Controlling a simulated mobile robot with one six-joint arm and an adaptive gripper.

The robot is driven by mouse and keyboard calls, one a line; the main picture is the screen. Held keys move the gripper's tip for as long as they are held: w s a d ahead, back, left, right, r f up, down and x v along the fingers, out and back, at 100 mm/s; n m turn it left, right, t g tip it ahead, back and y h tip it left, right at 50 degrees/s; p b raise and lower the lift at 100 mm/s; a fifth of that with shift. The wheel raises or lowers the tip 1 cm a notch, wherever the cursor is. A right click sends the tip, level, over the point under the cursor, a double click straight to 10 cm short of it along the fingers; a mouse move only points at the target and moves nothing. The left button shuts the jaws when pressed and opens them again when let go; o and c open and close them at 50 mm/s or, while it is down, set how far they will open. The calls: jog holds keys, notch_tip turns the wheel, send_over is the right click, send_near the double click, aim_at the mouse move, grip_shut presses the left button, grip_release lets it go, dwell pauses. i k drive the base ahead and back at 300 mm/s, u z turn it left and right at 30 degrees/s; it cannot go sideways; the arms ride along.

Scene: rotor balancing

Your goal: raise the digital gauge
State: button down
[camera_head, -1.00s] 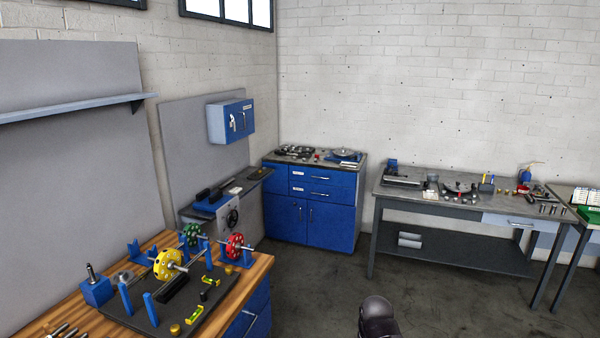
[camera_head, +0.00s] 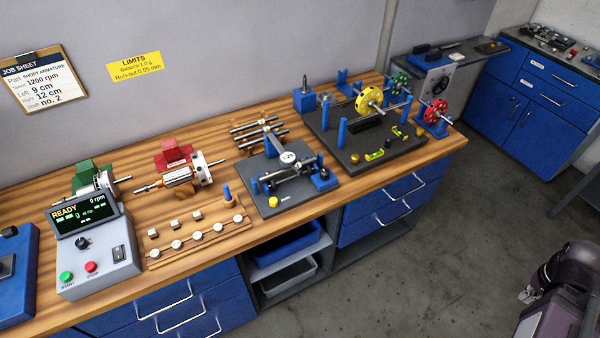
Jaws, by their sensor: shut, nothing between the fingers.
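A round, pale-faced gauge (camera_head: 288,157) sits on a metal arm over a dark base plate (camera_head: 273,203) on the wooden bench, in the middle of the head view. It is the only gauge-like thing I can make out on that fixture; its readout is too small to read. A horizontal metal piece lies across the fixture below it. My gripper (camera_head: 527,294) shows small at the lower right edge, partly hidden by my arm. It is shut and empty, over the floor and far from the gauge.
A grey control box (camera_head: 95,262) reading READY stands at the left front. A wooden strip of weights (camera_head: 197,241) lies between it and the fixture. A balancing stand with a yellow disc (camera_head: 369,100) stands to the right. The floor before the bench is clear.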

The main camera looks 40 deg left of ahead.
aim_at(287, 159)
jog(key=z, duration=0.35)
jog(key=k, duration=1.6)
jog(key=u, duration=1.15)
jog(key=i, duration=0.6)
jog(key=z, duration=0.15)
